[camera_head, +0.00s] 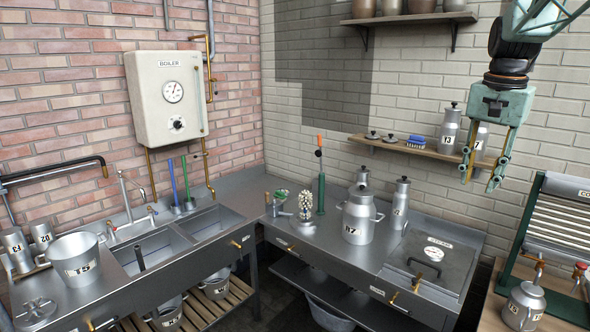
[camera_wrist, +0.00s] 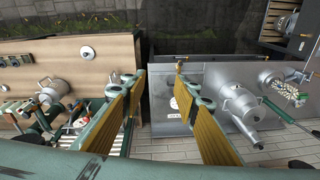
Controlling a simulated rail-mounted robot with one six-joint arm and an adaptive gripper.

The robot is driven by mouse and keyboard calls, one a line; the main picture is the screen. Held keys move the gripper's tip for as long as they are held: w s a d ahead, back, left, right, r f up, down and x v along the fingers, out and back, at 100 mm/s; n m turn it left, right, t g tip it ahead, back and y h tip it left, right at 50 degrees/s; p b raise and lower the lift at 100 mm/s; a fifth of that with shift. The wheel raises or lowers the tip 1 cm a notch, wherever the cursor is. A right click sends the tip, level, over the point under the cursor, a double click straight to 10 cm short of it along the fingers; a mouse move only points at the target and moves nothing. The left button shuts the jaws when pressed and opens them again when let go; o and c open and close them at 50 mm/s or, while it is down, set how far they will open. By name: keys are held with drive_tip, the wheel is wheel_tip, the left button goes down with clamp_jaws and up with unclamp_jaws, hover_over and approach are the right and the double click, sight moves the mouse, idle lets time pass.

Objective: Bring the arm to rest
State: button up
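My gripper (camera_head: 482,182) hangs from the arm at the upper right of the head view, pointing down in front of the tiled wall. Its two fingers are spread apart with nothing between them. In the wrist view my gripper (camera_wrist: 168,115) shows yellow-brown finger pads, wide apart and empty. Below it lie the gap between the two counters and the edge of the steel counter (camera_head: 325,248). No object touches the fingers in either view.
A wall shelf (camera_head: 425,152) with small cans is just left of my gripper. A large milk can (camera_head: 358,218) stands on the steel counter beside a steam hatch (camera_head: 430,258). A green-framed cooler (camera_head: 560,225) stands at right. A boiler (camera_head: 167,98) hangs on the brick wall.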

drive_tip(key=s+a+f+n+t+b, duration=0.1)
drive_tip(key=s+a+n+b, duration=0.4)
drive_tip(key=s+a, duration=1.45)
drive_tip(key=s+a+f+n+b, duration=0.1)
drive_tip(key=s+f, duration=0.3)
drive_tip(key=s, duration=0.4)
drive_tip(key=s+a+f+n+t+b, duration=0.1)
drive_tip(key=s+a+f+n, duration=0.1)
drive_tip(key=s, duration=0.6)
drive_tip(key=s+a+f+n+b, duration=0.2)
drive_tip(key=s+a+f, duration=0.2)
drive_tip(key=s+f, duration=0.2)
drive_tip(key=shift+s+f+t+y, duration=0.3)
drive_tip(key=shift+s+f, duration=0.1)
drive_tip(key=shift+s, duration=0.6)
drive_tip(key=shift+d, duration=0.1)
